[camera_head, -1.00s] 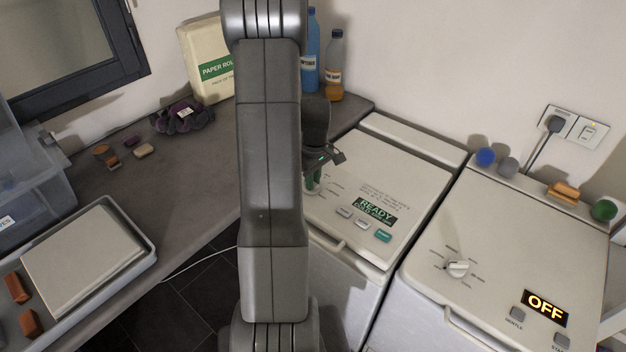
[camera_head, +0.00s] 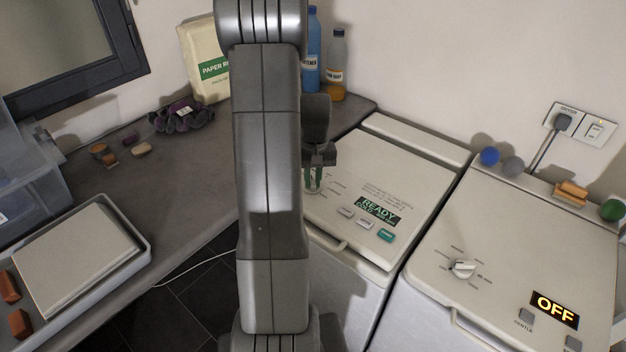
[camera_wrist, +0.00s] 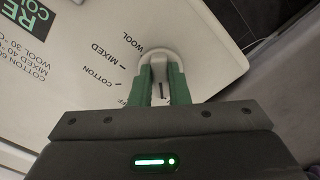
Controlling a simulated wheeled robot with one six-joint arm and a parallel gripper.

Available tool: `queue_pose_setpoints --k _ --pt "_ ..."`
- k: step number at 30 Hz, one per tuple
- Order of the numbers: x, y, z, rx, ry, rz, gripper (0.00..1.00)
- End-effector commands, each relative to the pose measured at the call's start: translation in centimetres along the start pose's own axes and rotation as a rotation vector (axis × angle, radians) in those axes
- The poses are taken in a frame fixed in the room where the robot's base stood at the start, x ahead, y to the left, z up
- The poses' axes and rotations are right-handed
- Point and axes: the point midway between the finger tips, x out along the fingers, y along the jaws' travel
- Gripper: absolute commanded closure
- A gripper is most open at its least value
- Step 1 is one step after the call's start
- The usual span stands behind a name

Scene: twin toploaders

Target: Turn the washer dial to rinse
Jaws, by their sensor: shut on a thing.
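The washer (camera_head: 405,165) is the left white machine, with a lit green display (camera_head: 375,210) whose top line reads READY. Its white dial (camera_wrist: 158,56) sits between the green fingertips of my gripper (camera_wrist: 157,82) in the wrist view. My gripper is shut on the dial. In the head view my gripper (camera_head: 314,179) stands over the washer panel's left edge, and its fingers largely hide the dial. Printed labels beside the dial include MIXED and COTTON. Another label is partly covered by a finger. I cannot read which setting the dial points to.
A second white machine (camera_head: 520,240) on the right has its own dial (camera_head: 463,268) and a display (camera_head: 554,309) reading OFF. A dark counter (camera_head: 200,195) holds a tray (camera_head: 145,240) and a paper-roll pack (camera_head: 203,60). Bottles (camera_head: 336,68) stand behind the washer.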

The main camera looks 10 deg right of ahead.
Motion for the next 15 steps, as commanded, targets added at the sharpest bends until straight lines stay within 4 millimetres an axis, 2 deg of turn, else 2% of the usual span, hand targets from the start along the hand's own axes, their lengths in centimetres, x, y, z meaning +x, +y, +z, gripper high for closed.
queue_pose_setpoints --k 15 --pt "-0.03 -0.03 -0.02 0.053 0.000 0.000 1.00"
